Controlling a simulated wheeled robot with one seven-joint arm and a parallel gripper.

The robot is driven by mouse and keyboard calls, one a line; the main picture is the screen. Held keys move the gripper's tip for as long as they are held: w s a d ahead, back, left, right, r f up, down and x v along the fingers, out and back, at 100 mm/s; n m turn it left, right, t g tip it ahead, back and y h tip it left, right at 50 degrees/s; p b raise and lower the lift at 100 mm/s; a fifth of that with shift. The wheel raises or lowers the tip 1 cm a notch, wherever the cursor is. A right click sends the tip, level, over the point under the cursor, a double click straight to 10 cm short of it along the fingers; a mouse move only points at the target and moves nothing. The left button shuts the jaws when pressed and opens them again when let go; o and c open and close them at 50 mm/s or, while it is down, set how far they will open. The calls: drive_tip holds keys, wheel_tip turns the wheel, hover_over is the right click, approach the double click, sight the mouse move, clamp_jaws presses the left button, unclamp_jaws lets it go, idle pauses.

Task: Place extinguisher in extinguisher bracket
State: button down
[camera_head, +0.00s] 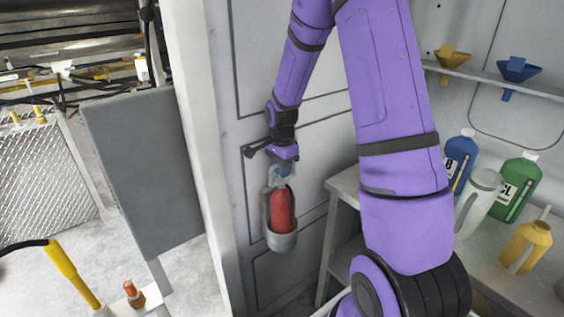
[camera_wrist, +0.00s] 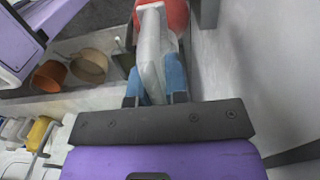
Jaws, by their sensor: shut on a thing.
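The red extinguisher (camera_head: 281,212) hangs upright below my gripper (camera_head: 284,170) at the grey wall panel. Its lower end is hidden by the grey cup of the extinguisher bracket (camera_head: 281,241), and it appears to stand inside the bracket; whether it rests on the bottom cannot be seen. In the wrist view, the blue fingertips of my gripper (camera_wrist: 155,88) are shut on the pale grey handle of the extinguisher (camera_wrist: 152,48). A part of its red body (camera_wrist: 176,14) shows at the top edge.
Right of the bracket stands a bench (camera_head: 346,184) with a blue bottle (camera_head: 460,160), a green bottle (camera_head: 516,188) and a yellow jug (camera_head: 526,246). A shelf above holds yellow (camera_head: 453,58) and blue (camera_head: 518,69) funnels. A grey panel (camera_head: 145,170) stands left of the wall edge.

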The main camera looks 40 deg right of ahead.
idle(0.3)
drive_tip(key=c, duration=1.1)
unclamp_jaws()
wheel_tip(320, 180, up, 12)
drive_tip(key=shift+r, duration=0.1)
drive_tip(key=s+a+r+n+t, duration=0.2)
drive_tip(key=s+a+r+n, duration=0.4)
drive_tip(key=s, duration=0.3)
drive_tip(key=s+a+r+n+t, duration=0.2)
drive_tip(key=s+a+r+n, duration=0.35)
drive_tip(key=s+r, duration=0.35)
drive_tip(key=s+n, duration=0.2)
drive_tip(key=s+a+n+t, duration=0.1)
drive_tip(key=s+n, duration=0.1)
drive_tip(key=s, duration=0.1)
drive_tip(key=s+n, duration=0.2)
drive_tip(key=s, duration=0.1)
drive_tip(key=shift+s+a+r, duration=0.2)
drive_tip(key=shift+s+a, duration=0.05)
drive_tip(key=shift+a, duration=0.1)
